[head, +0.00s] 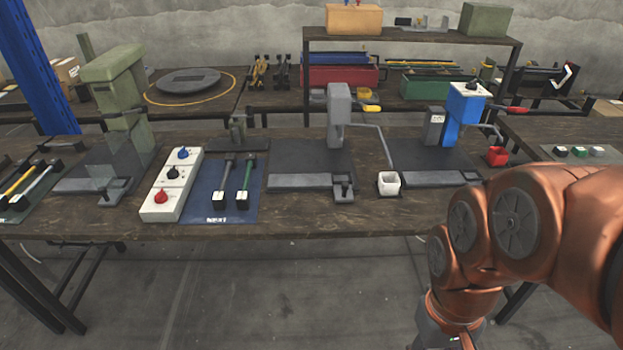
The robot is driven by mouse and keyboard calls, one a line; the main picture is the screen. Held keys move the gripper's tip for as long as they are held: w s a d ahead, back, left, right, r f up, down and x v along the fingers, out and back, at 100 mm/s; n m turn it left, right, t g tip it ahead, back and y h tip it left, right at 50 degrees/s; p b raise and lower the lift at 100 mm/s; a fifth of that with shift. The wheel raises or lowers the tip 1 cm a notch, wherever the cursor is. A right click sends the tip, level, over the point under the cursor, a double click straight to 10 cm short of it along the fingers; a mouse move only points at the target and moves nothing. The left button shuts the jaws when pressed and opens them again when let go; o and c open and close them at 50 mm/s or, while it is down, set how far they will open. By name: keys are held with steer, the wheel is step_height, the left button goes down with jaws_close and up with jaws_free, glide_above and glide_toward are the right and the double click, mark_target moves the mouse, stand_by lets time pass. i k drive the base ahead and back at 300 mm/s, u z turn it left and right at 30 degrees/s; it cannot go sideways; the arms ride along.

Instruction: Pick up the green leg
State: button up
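The green leg (247,179) lies on a blue mat (205,200) on the workbench, left of the middle in the head view. It is a thin green rod with a dark block with a white face at its near end. A similar grey leg (224,182) lies beside it on the left, apart from it. My copper-coloured arm comes in from the right and bends down in front of the bench. Its end runs out of the bottom of the picture, so my gripper is not visible.
A white control box (172,184) with blue, black and red knobs stands left of the mat. A green press (115,85), a grey press (339,115) and a blue press (464,115) stand along the bench (300,224).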

mark_target(243, 201)
steer(key=u, duration=0.3)
steer(key=i, duration=0.3)
steer(key=u, duration=1.1)
steer(key=i, duration=0.8)
steer(key=u, duration=0.45)
